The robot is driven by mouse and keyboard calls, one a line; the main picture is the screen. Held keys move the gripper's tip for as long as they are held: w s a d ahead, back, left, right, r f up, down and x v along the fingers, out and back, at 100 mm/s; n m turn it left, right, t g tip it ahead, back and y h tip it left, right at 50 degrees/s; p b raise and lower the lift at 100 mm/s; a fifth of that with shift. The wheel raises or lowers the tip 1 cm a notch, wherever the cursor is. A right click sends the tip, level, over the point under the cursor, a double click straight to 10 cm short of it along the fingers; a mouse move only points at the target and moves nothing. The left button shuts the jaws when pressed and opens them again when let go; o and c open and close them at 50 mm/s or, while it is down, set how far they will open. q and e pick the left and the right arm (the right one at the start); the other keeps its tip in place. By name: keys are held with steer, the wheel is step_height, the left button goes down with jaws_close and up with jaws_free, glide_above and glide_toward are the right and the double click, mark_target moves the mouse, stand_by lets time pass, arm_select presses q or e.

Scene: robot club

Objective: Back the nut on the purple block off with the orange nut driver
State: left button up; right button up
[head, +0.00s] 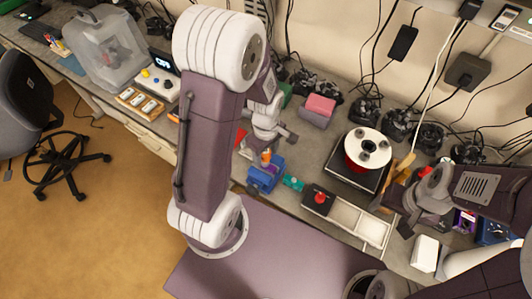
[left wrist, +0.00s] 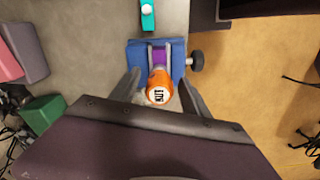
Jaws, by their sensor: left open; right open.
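The orange nut driver (head: 266,156) stands upright over the blue vise (head: 264,179). In the left wrist view I look down on the end of the orange nut driver's handle (left wrist: 160,86), marked "NUT". The purple block (left wrist: 158,55) is held between the jaws of the blue vise (left wrist: 176,48). The nut is hidden beneath the driver. My left gripper (left wrist: 162,92) is open, with a finger on each side of the handle and a gap visible at both sides. It also shows in the head view (head: 268,138). My right gripper (head: 400,208) is open and empty at the right.
A teal piece (head: 293,183) lies beside the vise. A dark box with a red knob (head: 320,197) and a pale tray (head: 358,222) are to its right. Several cables and a pink block (head: 320,104) are behind.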

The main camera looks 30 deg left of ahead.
arm_select(q)
jaws_close()
steer(key=shift+r+n+p, duration=0.15)
steer(key=shift+n+p, duration=0.2)
steer(key=shift+n, duration=0.75)
steer(key=n, duration=0.4)
steer(key=shift+n+p, duration=0.35)
steer(key=shift+n, duration=0.05)
steer(key=n, duration=0.4)
steer(key=shift+p, duration=0.3)
steer(key=shift+n, duration=0.9)
jaws_free()
steer(key=shift+s, duration=0.1)
